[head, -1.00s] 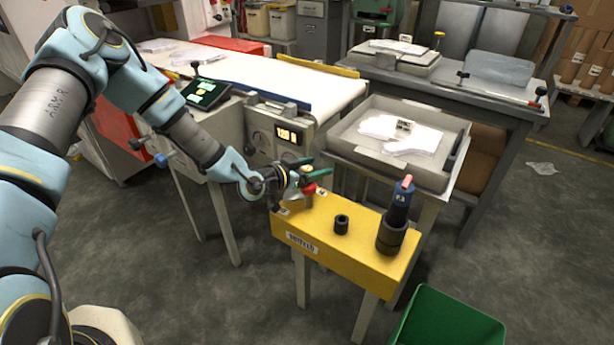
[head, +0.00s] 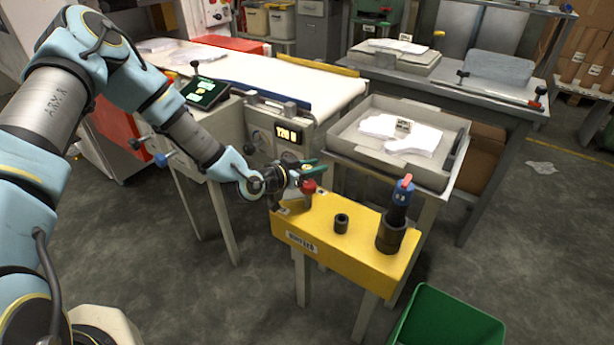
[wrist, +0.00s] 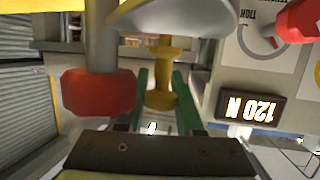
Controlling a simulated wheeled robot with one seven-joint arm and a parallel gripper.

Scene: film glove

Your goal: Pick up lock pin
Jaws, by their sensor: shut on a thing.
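The lock pin (wrist: 162,78) is a small brass-coloured, spool-shaped piece in the wrist view, with a wide flange and narrow neck. My gripper (wrist: 160,105) has its green fingers on both sides of the pin and is shut on it. A pale rounded metal part (wrist: 165,14) lies just beyond the pin. In the head view my gripper (head: 312,169) is over the left end of the yellow block (head: 335,258). The pin is hidden there. I cannot tell whether it is seated or raised.
A red knob on a shaft (wrist: 100,92) stands close beside my fingers; it also shows in the head view (head: 309,187). A green bin (head: 440,320) is at lower right.

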